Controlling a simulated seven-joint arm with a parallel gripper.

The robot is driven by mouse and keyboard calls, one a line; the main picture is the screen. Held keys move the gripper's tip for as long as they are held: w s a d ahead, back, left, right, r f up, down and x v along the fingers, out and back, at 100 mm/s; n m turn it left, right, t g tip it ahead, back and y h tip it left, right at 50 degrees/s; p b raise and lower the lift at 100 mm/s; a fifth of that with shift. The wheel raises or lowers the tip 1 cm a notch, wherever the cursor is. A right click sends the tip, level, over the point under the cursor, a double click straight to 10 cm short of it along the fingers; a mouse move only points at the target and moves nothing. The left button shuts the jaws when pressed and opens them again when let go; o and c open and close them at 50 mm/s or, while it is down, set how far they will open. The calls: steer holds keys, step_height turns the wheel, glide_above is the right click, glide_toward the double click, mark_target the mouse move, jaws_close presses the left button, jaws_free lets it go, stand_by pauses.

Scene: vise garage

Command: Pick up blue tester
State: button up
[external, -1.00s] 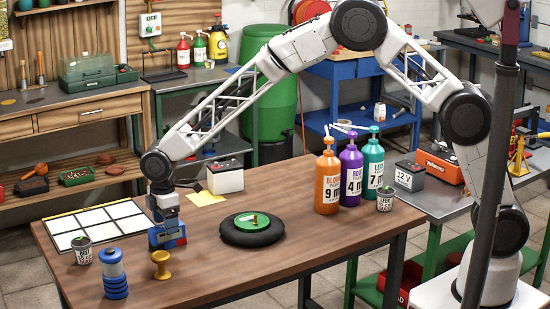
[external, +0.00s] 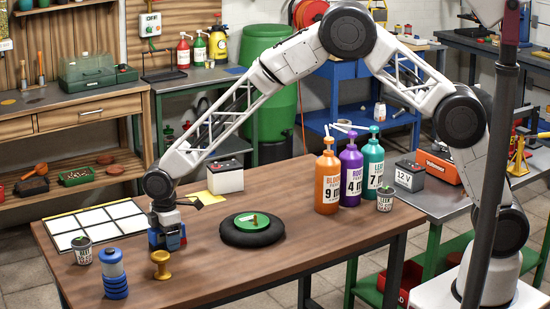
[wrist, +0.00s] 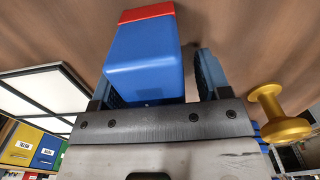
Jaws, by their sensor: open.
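The blue tester (wrist: 145,65) is a blue box with a red end, lying between the fingers of my gripper (wrist: 160,80) in the wrist view. It sits close to the left finger, with a visible gap to the right finger; I cannot tell if it touches the left one. In the external view my gripper (external: 168,240) is low over the left part of the wooden table, around the tester (external: 155,239), which it partly hides. My gripper is open.
A gold spool-shaped piece (external: 161,265) stands close by; it also shows in the wrist view (wrist: 278,112). A blue cylinder stack (external: 113,275), a small pot (external: 82,250) and a white grid panel (external: 95,225) are to the left. A black ring with green centre (external: 252,238) lies right.

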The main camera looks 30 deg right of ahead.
steer(key=shift+c, duration=0.4)
steer(key=c, duration=1)
steer(key=shift+r, duration=0.1)
steer(key=shift+r, duration=4.95)
